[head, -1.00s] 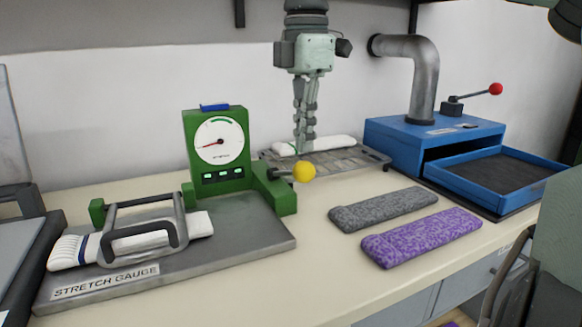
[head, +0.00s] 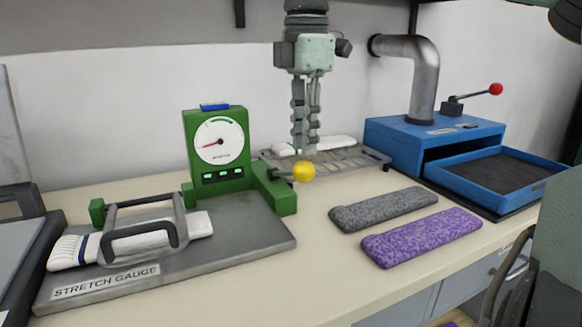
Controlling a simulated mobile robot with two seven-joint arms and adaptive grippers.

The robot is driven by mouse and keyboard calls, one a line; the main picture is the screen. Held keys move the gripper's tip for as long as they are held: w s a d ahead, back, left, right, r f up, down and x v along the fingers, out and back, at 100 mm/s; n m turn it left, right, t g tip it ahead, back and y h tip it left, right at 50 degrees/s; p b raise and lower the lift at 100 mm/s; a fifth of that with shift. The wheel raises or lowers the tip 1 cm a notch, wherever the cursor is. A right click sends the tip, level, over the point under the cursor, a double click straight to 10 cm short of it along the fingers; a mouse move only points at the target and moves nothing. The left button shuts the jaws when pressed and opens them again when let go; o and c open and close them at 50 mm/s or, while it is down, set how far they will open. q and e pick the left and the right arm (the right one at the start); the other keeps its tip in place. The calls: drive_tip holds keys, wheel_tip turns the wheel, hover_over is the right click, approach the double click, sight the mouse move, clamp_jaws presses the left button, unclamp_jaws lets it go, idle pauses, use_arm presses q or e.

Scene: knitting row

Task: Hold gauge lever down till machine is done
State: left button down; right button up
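The green stretch gauge (head: 192,135) stands on a grey base plate labelled STRETCH GAUGE. Its round dial (head: 219,142) has a red needle pointing left and low, above several lit green indicators. The gauge lever (head: 304,172) sticks out to the right and ends in a yellow ball knob. A white sock with blue stripes (head: 75,251) lies under the grey clamp frame. My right gripper (head: 305,151) points straight down with its fingertips just above the knob in the picture; contact cannot be told. Its fingers look together and empty. My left gripper is out of view.
A grey knitted piece (head: 382,209) and a purple one (head: 421,238) lie on the bench to the right. A blue machine (head: 395,135) with an open drawer and red-knobbed lever stands at right.

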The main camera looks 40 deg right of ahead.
drive_tip(key=shift+f, duration=0.1)
drive_tip(key=shift+f+b, duration=1.6)
drive_tip(key=shift+f, duration=0.45)
drive_tip(key=shift+s+f+b, duration=0.2)
drive_tip(key=shift+f+b, duration=0.9)
drive_tip(key=shift+f, duration=0.05)
drive_tip(key=shift+s+f+b, duration=0.15)
drive_tip(key=shift+f+b, duration=0.95)
drive_tip(key=shift+f, duration=0.05)
drive_tip(key=shift+r, duration=0.15)
drive_tip(key=shift+w+r+p, duration=0.1)
drive_tip(key=shift+r+p, duration=2.4)
drive_tip(key=shift+r, duration=0.55)
drive_tip(key=shift+a+r+p, duration=0.1)
drive_tip(key=shift+r+p, duration=2.2)
drive_tip(key=shift+r, duration=1.1)
